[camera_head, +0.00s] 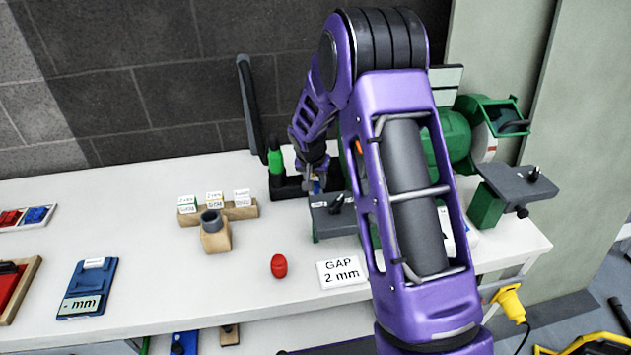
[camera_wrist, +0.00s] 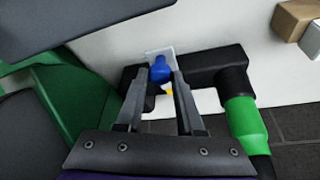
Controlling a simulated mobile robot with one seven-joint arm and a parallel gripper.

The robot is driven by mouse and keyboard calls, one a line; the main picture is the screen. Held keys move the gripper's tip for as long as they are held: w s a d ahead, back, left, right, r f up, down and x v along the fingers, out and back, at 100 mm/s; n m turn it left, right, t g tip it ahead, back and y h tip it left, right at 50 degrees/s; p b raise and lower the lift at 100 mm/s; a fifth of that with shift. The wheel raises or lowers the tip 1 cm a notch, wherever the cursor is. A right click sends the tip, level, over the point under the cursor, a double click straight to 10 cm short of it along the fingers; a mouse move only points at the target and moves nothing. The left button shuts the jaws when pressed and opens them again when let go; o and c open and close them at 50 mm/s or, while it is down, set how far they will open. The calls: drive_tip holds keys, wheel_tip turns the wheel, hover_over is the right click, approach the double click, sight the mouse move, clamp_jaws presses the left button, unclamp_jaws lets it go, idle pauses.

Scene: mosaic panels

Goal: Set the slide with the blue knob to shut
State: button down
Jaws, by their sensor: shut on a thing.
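The blue knob (camera_wrist: 160,70) shows in the wrist view between the two grey fingertips of my gripper (camera_wrist: 162,76). My gripper is shut on it. A pale slide plate (camera_wrist: 152,54) lies just behind the knob, between two black pipe pieces. A small yellow patch shows just below the knob. In the head view my gripper (camera_head: 316,181) is down at the black pipe (camera_head: 289,188) at the back of the table, and a little blue shows there. My fingers and arm partly hide the slide, so I cannot tell how far in it is.
A green sleeve (camera_head: 275,160) and black hose (camera_head: 248,95) rise left of my gripper. A green bench grinder (camera_head: 455,135) and its grey rests (camera_head: 517,184) stand to the right. A "GAP 2 mm" card (camera_head: 341,272) and a red object (camera_head: 279,266) lie in front.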

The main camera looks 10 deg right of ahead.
sight(314, 179)
idle(0.7)
drive_tip(key=w, duration=0.4)
drive_tip(key=shift+w, duration=0.35)
drive_tip(key=shift+w+r, duration=0.1)
drive_tip(key=c, duration=0.5)
unclamp_jaws()
drive_tip(key=shift+w, duration=0.1)
drive_tip(key=shift+c, duration=0.2)
drive_tip(key=v, duration=1.7)
drive_tip(key=shift+s, duration=0.25)
drive_tip(key=shift+a+r, duration=0.1)
